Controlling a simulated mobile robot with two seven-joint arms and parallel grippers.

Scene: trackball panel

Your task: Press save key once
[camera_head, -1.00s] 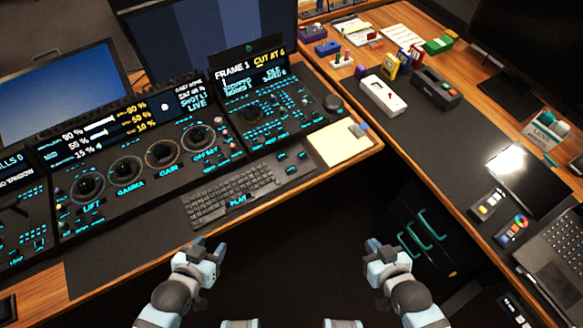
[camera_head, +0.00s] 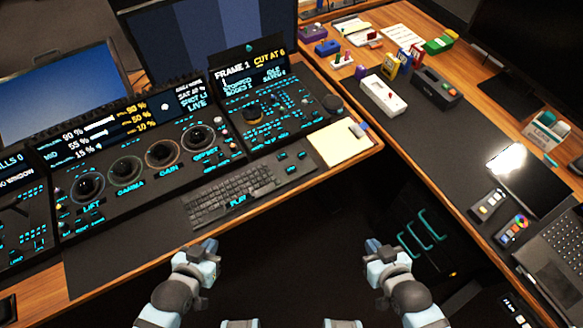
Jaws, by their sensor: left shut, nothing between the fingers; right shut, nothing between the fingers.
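The trackball panel (camera_head: 150,205) stands on the desk at the left, with several dark trackballs in rings labelled LIFT, GAMMA, GAIN and OFFSET. To its right is an edit panel (camera_head: 262,138) with small blue-lettered keys, a knob and a screen reading FRAME 1, CUT AT 6. The key labels are too small to read, so I cannot tell which is the save key. My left gripper (camera_head: 205,248) is shut and empty, in front of the desk below the keyboard. My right gripper (camera_head: 374,248) is shut and empty, also in front of the desk. Both are apart from the keys.
A black keyboard (camera_head: 235,193) and a cream notepad (camera_head: 338,143) lie along the desk's front edge. A side desk at the right holds a white box (camera_head: 383,95), a dark tablet (camera_head: 535,180), small remotes and a laptop (camera_head: 560,245). A chair (camera_head: 425,235) stands between the desks.

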